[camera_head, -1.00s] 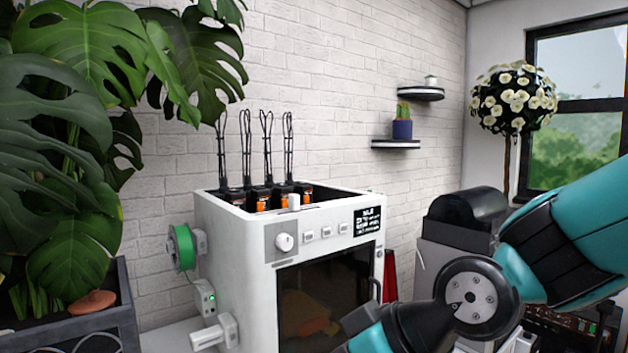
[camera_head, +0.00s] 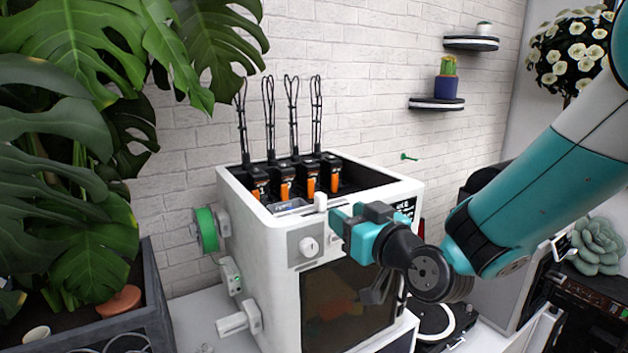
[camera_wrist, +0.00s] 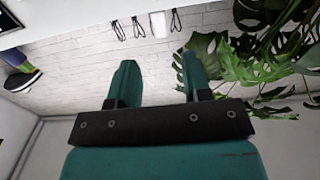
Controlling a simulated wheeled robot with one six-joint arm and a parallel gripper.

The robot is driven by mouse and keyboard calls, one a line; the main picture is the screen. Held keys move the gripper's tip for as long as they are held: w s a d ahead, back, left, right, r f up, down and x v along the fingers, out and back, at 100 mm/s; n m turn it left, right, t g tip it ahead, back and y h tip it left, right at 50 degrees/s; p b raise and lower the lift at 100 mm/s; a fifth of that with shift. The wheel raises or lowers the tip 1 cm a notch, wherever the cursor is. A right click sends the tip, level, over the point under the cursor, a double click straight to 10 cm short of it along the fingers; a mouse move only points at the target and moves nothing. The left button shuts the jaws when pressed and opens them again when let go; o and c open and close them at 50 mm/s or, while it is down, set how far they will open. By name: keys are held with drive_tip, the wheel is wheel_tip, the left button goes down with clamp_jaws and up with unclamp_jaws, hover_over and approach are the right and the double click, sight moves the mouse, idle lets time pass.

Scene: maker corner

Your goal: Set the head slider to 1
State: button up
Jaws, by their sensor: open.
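The white printer-like machine (camera_head: 285,240) stands with its front toward the lower right. A small white upright slider knob (camera_head: 320,201) sits on its top front rim; a white block near the top of the wrist view (camera_wrist: 158,22) appears to be the same knob. My gripper (camera_head: 346,226) is in front of the rim, just right of and below the knob in the head view, apart from it. In the wrist view my gripper (camera_wrist: 160,80) shows two spread teal fingers with nothing held between them. The slider's scale markings cannot be read.
Several orange-and-black heads (camera_head: 285,184) with cable loops stand inside the open top, behind the rim. A round dial (camera_head: 309,246) is on the front. A green spool (camera_head: 207,229) is on the left side. A large plant (camera_head: 70,190) stands left. Wall shelves (camera_head: 436,104) are behind.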

sight(323, 201)
drive_tip(key=p+x, duration=0.5)
drive_tip(key=x, duration=0.4)
drive_tip(key=shift+w+a+r, duration=0.15)
drive_tip(key=shift+w+a, duration=0.15)
drive_tip(key=shift+w+a+p, duration=0.3)
drive_tip(key=shift+w+p, duration=0.05)
drive_tip(key=shift+w, duration=0.05)
clamp_jaws()
